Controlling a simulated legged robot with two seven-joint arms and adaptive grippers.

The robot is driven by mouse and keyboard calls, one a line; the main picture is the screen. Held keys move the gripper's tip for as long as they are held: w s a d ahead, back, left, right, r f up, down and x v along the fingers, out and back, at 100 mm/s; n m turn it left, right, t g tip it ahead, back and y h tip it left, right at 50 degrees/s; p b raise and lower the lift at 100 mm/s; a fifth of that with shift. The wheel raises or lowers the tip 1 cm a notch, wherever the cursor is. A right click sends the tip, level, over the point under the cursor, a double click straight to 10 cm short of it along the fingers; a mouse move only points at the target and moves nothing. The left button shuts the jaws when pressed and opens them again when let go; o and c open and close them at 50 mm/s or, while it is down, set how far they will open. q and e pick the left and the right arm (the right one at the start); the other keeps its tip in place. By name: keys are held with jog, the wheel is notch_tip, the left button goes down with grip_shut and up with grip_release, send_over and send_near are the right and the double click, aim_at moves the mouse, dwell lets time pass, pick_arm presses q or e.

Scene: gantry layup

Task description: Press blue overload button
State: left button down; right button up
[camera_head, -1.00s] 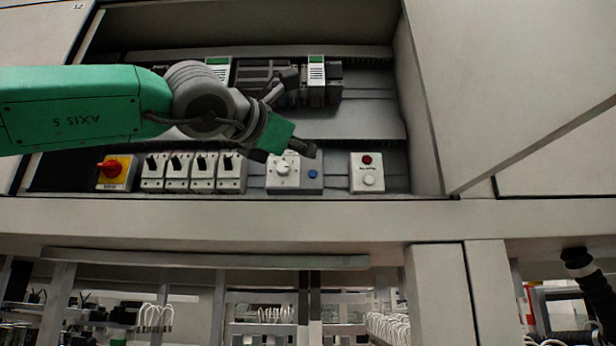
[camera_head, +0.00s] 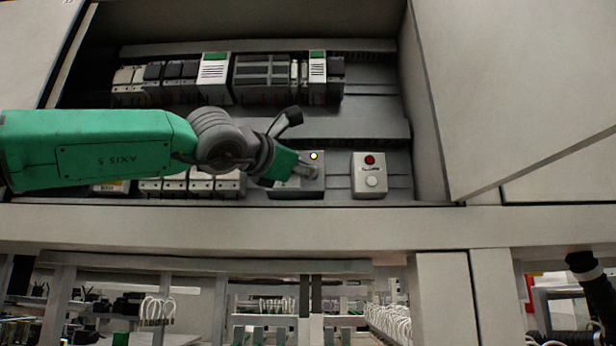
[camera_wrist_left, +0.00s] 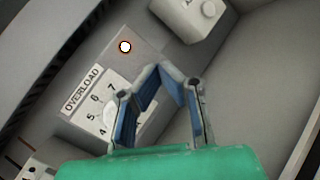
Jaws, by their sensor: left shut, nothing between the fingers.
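The overload box (camera_head: 284,192) is a small grey-white unit on the lower row of the open cabinet. The lamp also shows in the head view (camera_head: 313,156). My left gripper (camera_head: 308,173) is shut and empty, its tips over the box just below the lamp. Its blue-padded fingers (camera_wrist_left: 160,70) meet over the box face. The blue button is hidden behind them; I cannot tell whether they touch it.
A white box with a red and a white button (camera_head: 370,184) stands right of the overload box. Several white switches (camera_head: 203,187) are partly behind my left arm. A module row (camera_head: 265,78) sits above. The cabinet ledge (camera_head: 250,222) runs below.

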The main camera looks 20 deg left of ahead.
pick_arm(q)
jog(key=shift+d, duration=1.2)
pick_arm(e)
jog(key=shift+d+f, duration=0.15)
jog(key=shift+d, duration=0.55)
